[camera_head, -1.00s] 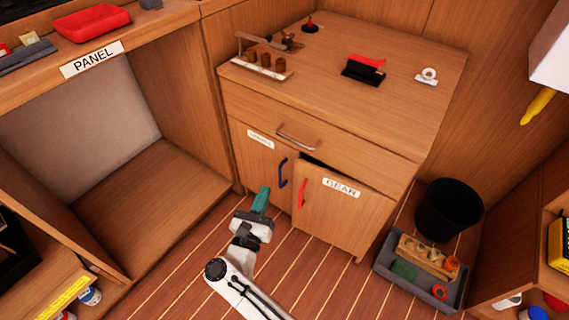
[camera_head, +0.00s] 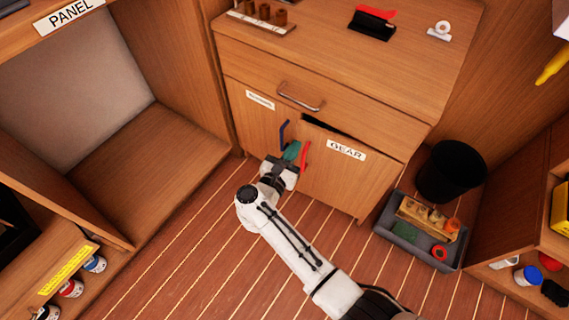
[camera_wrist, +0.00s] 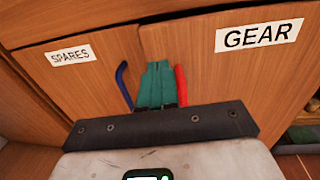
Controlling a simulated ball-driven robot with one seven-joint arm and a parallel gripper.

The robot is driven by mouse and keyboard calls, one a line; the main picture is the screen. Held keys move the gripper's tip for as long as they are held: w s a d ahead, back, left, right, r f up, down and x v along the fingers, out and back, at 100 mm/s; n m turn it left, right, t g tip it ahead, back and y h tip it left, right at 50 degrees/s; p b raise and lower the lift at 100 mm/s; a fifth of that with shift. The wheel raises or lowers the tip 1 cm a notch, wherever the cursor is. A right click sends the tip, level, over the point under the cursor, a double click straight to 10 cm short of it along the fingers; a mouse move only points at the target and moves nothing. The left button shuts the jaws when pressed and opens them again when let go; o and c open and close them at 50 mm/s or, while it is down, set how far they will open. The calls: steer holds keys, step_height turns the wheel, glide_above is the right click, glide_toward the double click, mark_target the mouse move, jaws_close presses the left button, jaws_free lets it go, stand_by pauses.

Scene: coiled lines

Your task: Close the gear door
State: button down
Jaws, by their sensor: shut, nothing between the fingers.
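The gear door (camera_head: 345,183) is the right door of the wooden cabinet, with a GEAR label and a red handle (camera_head: 304,156). It stands slightly ajar, with a dark gap along its top edge. My gripper (camera_head: 292,150) has teal fingers, pressed together and empty. It is at the door's left edge, just left of the red handle. In the wrist view the fingers (camera_wrist: 157,85) stand between the blue handle (camera_wrist: 123,85) of the spares door (camera_wrist: 85,80) and the red handle (camera_wrist: 181,86). Whether the fingertips touch the gear door (camera_wrist: 220,75) I cannot tell.
A closed drawer (camera_head: 310,110) is above the doors. A grey tray (camera_head: 378,228) with blocks and a black bin (camera_head: 451,171) stand on the floor right of the cabinet. An open panel compartment (camera_head: 150,155) is at the left. Floor in front of the cabinet is clear.

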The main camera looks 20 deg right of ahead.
mark_target(302, 135)
steer(key=shift+x, duration=1.45)
steer(key=shift+w+d+f+b, duration=0.2)
steer(key=shift+w+d+b, duration=0.15)
steer(key=shift+b, duration=0.65)
steer(key=shift+w+d+f+m+g+h+b, duration=0.1)
steer(key=shift+w+d+m+g+h+b, duration=0.5)
steer(key=shift+b, duration=0.55)
steer(key=shift+w+d+g+b, duration=0.3)
steer(key=shift+w+d+b, duration=0.15)
steer(key=shift+b, duration=0.2)
steer(key=shift+w+r+m+h, duration=0.15)
steer(key=shift+r+m+h, duration=0.15)
steer(key=shift+r, duration=0.1)
steer(key=shift+d, duration=0.2)
